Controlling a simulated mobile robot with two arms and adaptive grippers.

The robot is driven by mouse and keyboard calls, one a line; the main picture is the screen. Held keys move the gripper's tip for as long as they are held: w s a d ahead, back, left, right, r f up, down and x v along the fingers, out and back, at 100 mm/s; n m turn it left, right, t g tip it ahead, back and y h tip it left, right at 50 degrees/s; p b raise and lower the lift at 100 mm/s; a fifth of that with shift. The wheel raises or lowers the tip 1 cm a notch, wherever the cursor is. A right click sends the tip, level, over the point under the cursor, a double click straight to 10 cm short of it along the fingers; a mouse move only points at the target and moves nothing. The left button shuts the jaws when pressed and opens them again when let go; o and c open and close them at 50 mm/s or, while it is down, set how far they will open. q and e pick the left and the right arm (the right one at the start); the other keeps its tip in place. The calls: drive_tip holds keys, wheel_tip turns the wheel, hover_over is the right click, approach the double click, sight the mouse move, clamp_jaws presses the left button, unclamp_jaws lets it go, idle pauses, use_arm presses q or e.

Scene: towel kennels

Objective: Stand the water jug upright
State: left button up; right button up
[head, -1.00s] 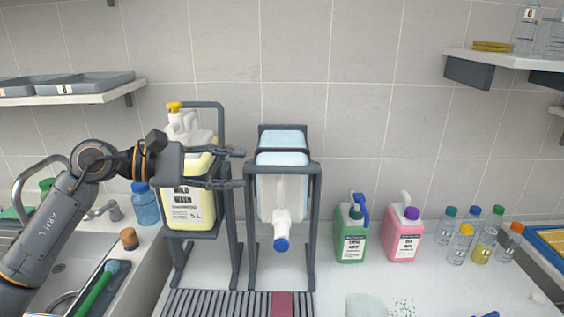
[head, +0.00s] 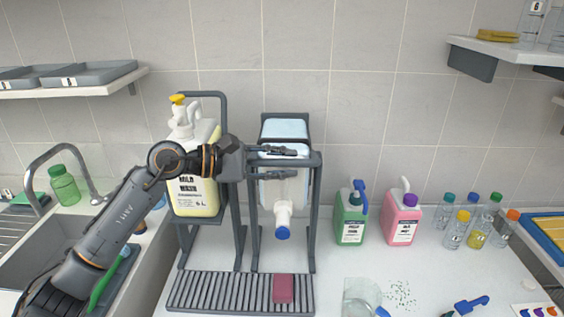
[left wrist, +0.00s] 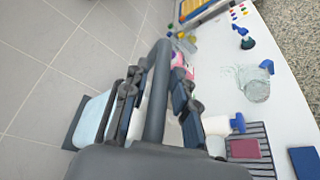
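The water jug (head: 285,196) is a translucent white jug with a blue cap (head: 283,233). It hangs in a dark grey metal stand (head: 312,215), tipped so its neck points down and forward. In the left wrist view its neck (left wrist: 216,125) shows at the lower right. My left gripper (head: 290,163) is at the upper front of the jug, its two fingers apart, one near the stand's top bar and one lower. In the left wrist view a grey bar (left wrist: 158,85) runs between the open fingers. Whether they touch the jug is unclear. My right gripper is not in view.
A yellow shampoo jug (head: 195,200) sits in a stand to the left. A slatted drain grate (head: 225,295) with a red sponge (head: 283,289) lies below. Green (head: 350,228) and pink (head: 402,222) bottles stand to the right. A glass beaker (head: 362,297) is in front.

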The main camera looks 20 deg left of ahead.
use_arm(q)
drive_tip(key=c, duration=0.3)
clamp_jaws()
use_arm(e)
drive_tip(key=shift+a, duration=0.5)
